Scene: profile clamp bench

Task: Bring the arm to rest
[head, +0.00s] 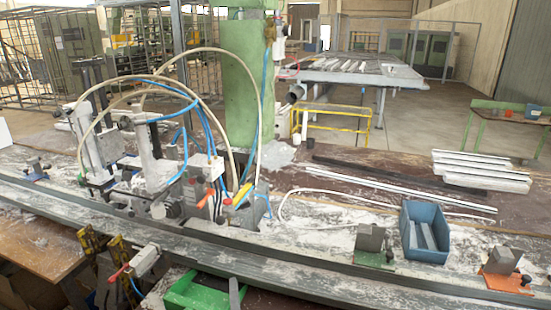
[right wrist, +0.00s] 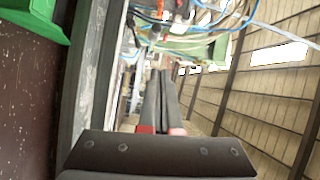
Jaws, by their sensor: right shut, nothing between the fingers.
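My right gripper (head: 234,284) shows at the bottom edge of the head view as a narrow grey tip beside a green bin (head: 203,290). In the right wrist view its two dark fingers (right wrist: 160,76) lie together, shut and empty. They point toward the bench's hoses and machine, with nothing touching them that I can see. My left gripper is not in view.
A long metal rail (head: 300,272) runs along the bench front, just beyond my right gripper. Two clamp blocks, one on a green base (head: 370,246) and one on an orange base (head: 503,268), stand at right around a blue bin (head: 425,232). Hoses loop over the machine at left.

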